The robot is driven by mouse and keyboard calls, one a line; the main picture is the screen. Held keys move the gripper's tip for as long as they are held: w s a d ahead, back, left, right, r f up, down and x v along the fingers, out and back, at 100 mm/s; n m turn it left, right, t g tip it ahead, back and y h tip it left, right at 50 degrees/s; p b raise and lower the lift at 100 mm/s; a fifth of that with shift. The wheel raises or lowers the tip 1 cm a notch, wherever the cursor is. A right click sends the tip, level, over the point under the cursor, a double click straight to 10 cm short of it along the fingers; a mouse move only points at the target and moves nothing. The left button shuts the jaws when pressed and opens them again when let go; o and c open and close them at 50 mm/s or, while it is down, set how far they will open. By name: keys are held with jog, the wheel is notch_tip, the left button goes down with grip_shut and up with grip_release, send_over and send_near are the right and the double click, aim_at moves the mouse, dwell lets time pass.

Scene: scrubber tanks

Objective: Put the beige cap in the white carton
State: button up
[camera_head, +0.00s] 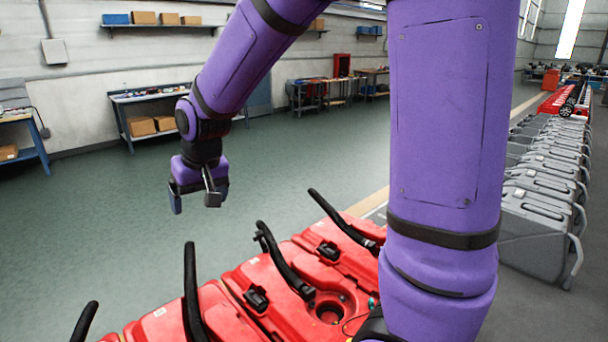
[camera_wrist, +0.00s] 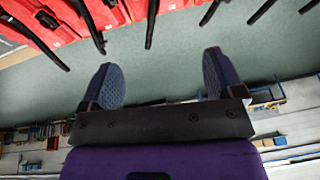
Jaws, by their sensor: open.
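My gripper (camera_head: 194,202) hangs at the end of my purple arm, left of centre in the head view. It is in the air, with green floor behind it. Its two fingers stand apart with nothing between them; they also show apart and empty in the wrist view (camera_wrist: 158,85). I cannot make out a beige cap or a white carton in either view. A red tank (camera_head: 298,288) at the lower middle has an open round hole (camera_head: 330,313) in its top.
Several red tanks with upright black hoses (camera_head: 190,290) stand in a row along the bottom. Grey tanks (camera_head: 535,230) line the right. Workbenches (camera_head: 150,100) and a wall shelf (camera_head: 160,24) with brown boxes are at the back. The green floor (camera_head: 100,220) at left is clear.

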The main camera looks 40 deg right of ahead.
jog(key=s+d+r, duration=0.2)
jog(key=s+r, duration=0.1)
jog(key=s, duration=0.5)
jog(key=s+d+r+t, duration=0.1)
jog(key=s+r, duration=0.3)
jog(key=s, duration=0.4)
jog(key=s+d+r, duration=0.3)
jog(key=s+d, duration=0.1)
jog(key=s, duration=0.3)
jog(key=shift+s+r+n+t+h, duration=0.3)
jog(key=shift+s+r+h, duration=0.05)
jog(key=shift+s+h, duration=0.05)
